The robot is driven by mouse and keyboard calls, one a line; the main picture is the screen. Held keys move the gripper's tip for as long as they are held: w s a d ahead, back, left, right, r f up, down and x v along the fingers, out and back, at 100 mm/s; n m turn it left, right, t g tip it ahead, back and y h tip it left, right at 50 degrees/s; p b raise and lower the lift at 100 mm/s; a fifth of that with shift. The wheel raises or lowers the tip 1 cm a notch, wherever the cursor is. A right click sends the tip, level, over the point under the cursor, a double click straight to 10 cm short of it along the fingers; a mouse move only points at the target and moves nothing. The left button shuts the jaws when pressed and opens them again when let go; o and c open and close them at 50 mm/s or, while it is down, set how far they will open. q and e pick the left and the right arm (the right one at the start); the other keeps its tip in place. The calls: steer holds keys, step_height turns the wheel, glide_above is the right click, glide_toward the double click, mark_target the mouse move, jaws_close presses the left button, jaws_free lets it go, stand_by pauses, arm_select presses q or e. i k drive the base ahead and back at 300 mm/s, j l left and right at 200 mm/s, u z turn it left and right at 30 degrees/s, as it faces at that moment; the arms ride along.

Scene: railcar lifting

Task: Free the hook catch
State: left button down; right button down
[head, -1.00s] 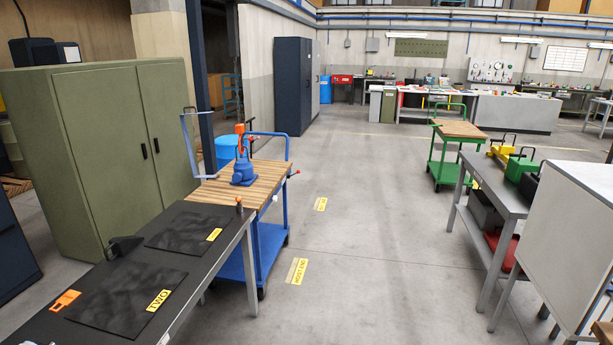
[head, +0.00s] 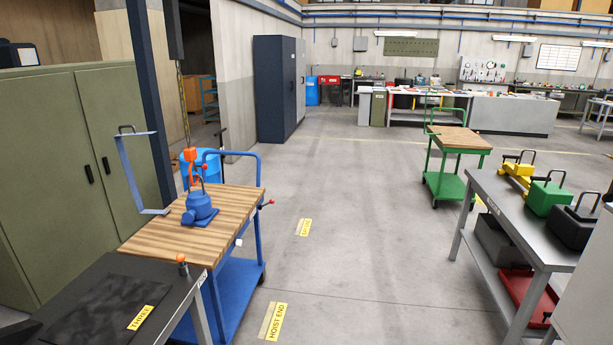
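A blue device (head: 200,208) with a round body and flat base stands on the wooden top of a blue cart (head: 165,232) at left. I cannot make out a catch on the hook at this size. Neither of my grippers is in view.
A dark bench (head: 65,310) with a mat labelled THREE is at lower left, close to the cart. A pale blue bracket (head: 128,175) rises left of the cart, before the green cabinet (head: 60,150). A grey table (head: 500,210) stands at right. The middle floor is clear.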

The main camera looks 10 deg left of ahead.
mark_target(204, 166)
steer(key=i+u, duration=0.2)
steer(key=i, duration=0.6)
steer(key=i+l+u, duration=0.2)
steer(key=i, duration=0.65)
steer(key=i+j+u, duration=0.1)
steer(key=i+u, duration=0.35)
steer(key=i+l+u, duration=0.15)
steer(key=i+u, duration=0.3)
steer(key=i, duration=0.15)
steer(key=i+l+u, duration=0.3)
steer(key=i+u, duration=0.15)
steer(key=i, duration=0.1)
